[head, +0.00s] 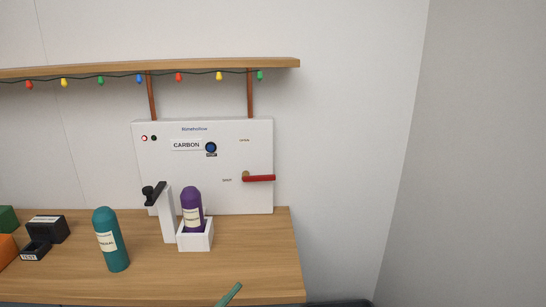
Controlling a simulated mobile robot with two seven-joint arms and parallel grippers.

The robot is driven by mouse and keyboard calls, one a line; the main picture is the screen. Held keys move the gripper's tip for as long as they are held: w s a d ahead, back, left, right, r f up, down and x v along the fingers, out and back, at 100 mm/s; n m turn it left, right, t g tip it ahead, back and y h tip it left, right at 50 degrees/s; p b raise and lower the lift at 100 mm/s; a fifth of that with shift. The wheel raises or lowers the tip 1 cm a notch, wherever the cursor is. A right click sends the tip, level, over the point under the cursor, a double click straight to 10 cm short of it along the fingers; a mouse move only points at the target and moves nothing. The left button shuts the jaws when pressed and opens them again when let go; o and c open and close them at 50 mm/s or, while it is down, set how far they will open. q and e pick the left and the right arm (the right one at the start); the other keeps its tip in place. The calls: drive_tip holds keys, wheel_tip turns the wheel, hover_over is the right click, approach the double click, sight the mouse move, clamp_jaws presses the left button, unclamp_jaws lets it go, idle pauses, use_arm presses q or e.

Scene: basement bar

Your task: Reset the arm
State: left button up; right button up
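A white post (166,216) with a black handle (153,193) at its top stands on the wooden counter (265,255). The handle points left and toward me. A red lever (260,178) lies about level on a white wall panel (225,160), pointing right from a brass pivot, with small labels above and left of it. A purple bottle (191,205) stands upright in a white square holder (196,242), close to the right of the post. Neither of my grippers shows in the head view.
A teal bottle (110,241) stands left of the post. Dark boxes (47,229) are at the far left. A teal stick (229,294) shows at the bottom. A shelf (200,66) with coloured bulbs runs above the panel. The counter right of the holder is clear.

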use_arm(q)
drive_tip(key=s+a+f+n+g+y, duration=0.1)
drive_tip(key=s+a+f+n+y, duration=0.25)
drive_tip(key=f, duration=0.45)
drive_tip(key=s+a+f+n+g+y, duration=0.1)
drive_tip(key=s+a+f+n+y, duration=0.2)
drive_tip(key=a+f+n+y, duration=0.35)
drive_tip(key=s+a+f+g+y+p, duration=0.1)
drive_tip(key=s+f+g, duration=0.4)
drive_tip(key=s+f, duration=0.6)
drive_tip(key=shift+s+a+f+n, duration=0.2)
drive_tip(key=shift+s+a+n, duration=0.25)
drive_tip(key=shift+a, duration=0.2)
